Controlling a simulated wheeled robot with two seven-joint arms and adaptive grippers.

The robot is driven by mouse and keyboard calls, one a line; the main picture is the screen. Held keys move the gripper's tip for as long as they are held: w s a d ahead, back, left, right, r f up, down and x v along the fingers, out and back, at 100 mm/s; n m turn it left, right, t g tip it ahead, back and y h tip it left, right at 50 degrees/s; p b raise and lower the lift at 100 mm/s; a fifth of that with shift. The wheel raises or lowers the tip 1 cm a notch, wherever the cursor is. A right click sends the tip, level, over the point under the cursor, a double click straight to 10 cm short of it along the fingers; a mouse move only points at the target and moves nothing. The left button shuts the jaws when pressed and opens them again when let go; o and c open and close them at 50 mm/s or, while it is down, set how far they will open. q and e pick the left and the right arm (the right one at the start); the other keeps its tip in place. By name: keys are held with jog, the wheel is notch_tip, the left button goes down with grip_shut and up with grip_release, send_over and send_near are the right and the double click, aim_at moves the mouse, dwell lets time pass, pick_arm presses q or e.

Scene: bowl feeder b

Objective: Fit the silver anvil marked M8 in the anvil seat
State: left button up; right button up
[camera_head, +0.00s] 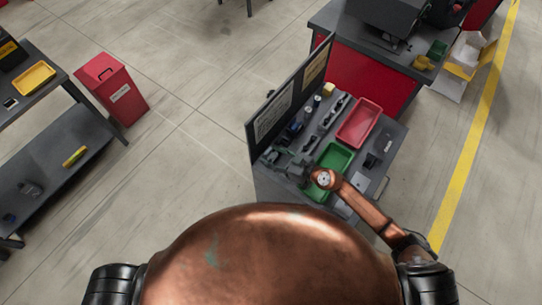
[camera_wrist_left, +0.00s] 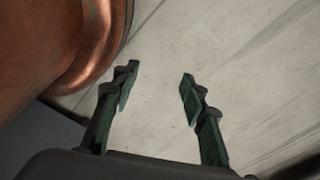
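My right gripper (camera_head: 290,164) is over the near left part of the grey workbench (camera_head: 398,138), beside the green tray. It is small in the head view, and I cannot tell whether it is open or shut or holds anything. My left gripper (camera_wrist_left: 158,76) is open and empty in the left wrist view, with bare concrete floor behind its fingers. It does not show in the head view. I cannot make out the silver M8 anvil or the anvil seat among the small dark and metal parts on the bench.
The bench carries a green tray (camera_head: 334,157), a red tray (camera_head: 359,122) and a row of small parts (camera_head: 332,111). An upright dark panel (camera_head: 283,102) borders its left side. A red bin (camera_head: 112,92) and a shelf unit (camera_head: 55,165) stand far left. The floor between is clear.

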grip_shut()
jog(key=shift+r, duration=0.1)
dwell(0.3)
